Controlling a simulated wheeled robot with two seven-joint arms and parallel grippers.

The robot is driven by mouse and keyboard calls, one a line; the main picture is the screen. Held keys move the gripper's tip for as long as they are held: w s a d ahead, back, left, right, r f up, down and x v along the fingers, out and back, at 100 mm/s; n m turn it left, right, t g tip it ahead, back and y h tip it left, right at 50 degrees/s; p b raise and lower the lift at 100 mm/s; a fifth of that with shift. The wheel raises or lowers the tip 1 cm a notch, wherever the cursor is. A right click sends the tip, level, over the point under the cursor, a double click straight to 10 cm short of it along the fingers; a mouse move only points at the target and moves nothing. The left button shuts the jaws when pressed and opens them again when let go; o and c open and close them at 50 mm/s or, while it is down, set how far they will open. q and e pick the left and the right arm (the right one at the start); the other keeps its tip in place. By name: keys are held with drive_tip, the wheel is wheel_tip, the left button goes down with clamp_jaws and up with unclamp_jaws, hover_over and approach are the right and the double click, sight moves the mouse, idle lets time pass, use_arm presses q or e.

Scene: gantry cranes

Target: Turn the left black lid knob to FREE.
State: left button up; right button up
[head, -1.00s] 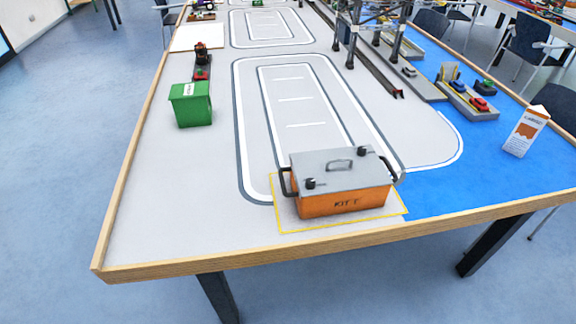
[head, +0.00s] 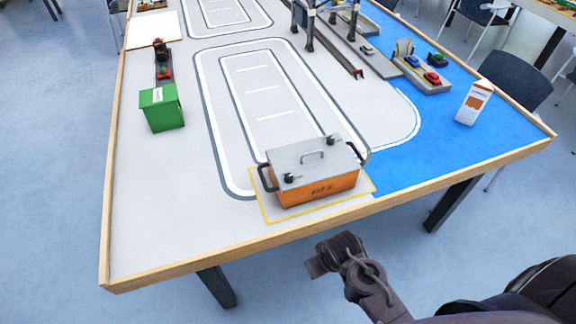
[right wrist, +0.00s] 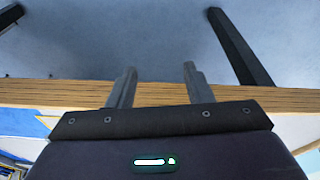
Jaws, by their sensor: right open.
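The orange box (head: 315,190) with a grey lid (head: 305,154) stands on a yellow-outlined patch near the table's front edge. Its left black lid knob (head: 289,178) is at the lid's front left corner; which way it points is too small to tell. A second black knob (head: 331,140) is at the back right. My right gripper (head: 318,262) is in front of the table edge, below and apart from the box. In the right wrist view its two fingers (right wrist: 157,78) are spread with nothing between them. My left gripper is not in view.
The wooden table edge (head: 225,248) lies between my right gripper and the box. A green bin (head: 163,110) stands to the left, a white and orange carton (head: 473,103) to the right.

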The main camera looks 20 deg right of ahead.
wheel_tip(320, 180, up, 9)
drive_tip(key=w+p, duration=0.2)
drive_tip(key=w, duration=0.1)
wheel_tip(320, 180, up, 7)
drive_tip(key=m+g+p, duration=0.2)
drive_tip(key=g, duration=0.1)
hover_over(289, 176)
drive_tip(key=shift+w, duration=0.1)
drive_tip(key=shift+f+p, duration=0.3)
wheel_tip(289, 176, down, 7)
drive_tip(key=shift+r, duration=0.1)
drive_tip(key=shift+c, duration=0.4)
